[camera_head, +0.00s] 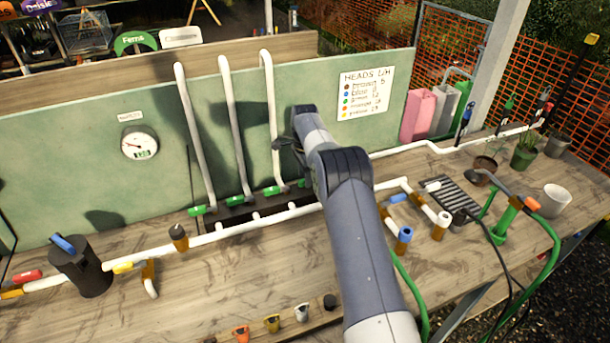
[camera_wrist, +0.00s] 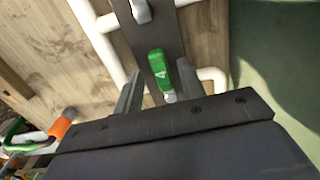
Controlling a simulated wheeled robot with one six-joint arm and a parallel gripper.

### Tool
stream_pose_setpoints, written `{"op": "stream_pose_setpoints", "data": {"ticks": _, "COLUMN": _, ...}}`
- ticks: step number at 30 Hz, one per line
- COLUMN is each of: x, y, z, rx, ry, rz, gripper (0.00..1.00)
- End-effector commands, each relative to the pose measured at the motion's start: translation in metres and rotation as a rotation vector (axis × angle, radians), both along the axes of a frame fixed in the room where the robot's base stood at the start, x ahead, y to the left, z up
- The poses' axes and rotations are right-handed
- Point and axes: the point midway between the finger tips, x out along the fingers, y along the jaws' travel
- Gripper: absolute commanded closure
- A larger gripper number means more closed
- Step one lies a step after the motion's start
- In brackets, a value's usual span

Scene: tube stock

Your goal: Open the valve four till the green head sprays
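In the wrist view, a green valve handle marked 4 (camera_wrist: 159,68) sits on a dark strip. My gripper (camera_wrist: 158,74) is open, with one finger on each side of this handle. Narrow gaps seem to show; contact cannot be told. In the head view my arm hides valve four and most of my gripper. Other green valve handles (camera_head: 235,202) show along the dark strip to the left of my arm. Several thin stakes with coloured tops stand at the back right, one with a green top (camera_head: 509,103). No spray is visible.
White pipes (camera_head: 229,120) rise from the strip before a green panel (camera_head: 60,165). A gauge (camera_head: 139,145) hangs on the panel. A black canister (camera_head: 80,270) stands at the left. A drain grate (camera_head: 452,200), pots and green hoses lie to the right. The front wooden bench is partly clear.

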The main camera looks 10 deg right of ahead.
Motion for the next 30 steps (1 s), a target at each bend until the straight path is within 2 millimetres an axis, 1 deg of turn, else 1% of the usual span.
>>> {"op": "stream_pose_setpoints", "data": {"ticks": 5, "x": -0.0002, "y": 0.0003, "z": -0.0101, "rx": 0.0, "ry": 0.0, "rz": 0.0, "gripper": 0.62}}
{"op": "stream_pose_setpoints", "data": {"ticks": 12, "x": 0.0, "y": 0.0001, "z": -0.0114, "rx": 0.0, "ry": -0.001, "rz": 0.0, "gripper": 0.62}}
{"op": "stream_pose_setpoints", "data": {"ticks": 14, "x": 0.0, "y": 0.0001, "z": -0.0114, "rx": 0.0, "ry": -0.001, "rz": 0.0, "gripper": 0.66}}
{"op": "stream_pose_setpoints", "data": {"ticks": 26, "x": 0.0001, "y": 0.0, "z": -0.011, "rx": 0.0, "ry": -0.001, "rz": 0.0, "gripper": 0.99}}
{"op": "stream_pose_setpoints", "data": {"ticks": 27, "x": 0.0001, "y": 0.0, "z": -0.011, "rx": 0.0, "ry": -0.001, "rz": 0.0, "gripper": 1.0}}
{"op": "stream_pose_setpoints", "data": {"ticks": 30, "x": 0.0001, "y": 0.0, "z": -0.0109, "rx": 0.0, "ry": -0.001, "rz": 0.0, "gripper": 1.0}}
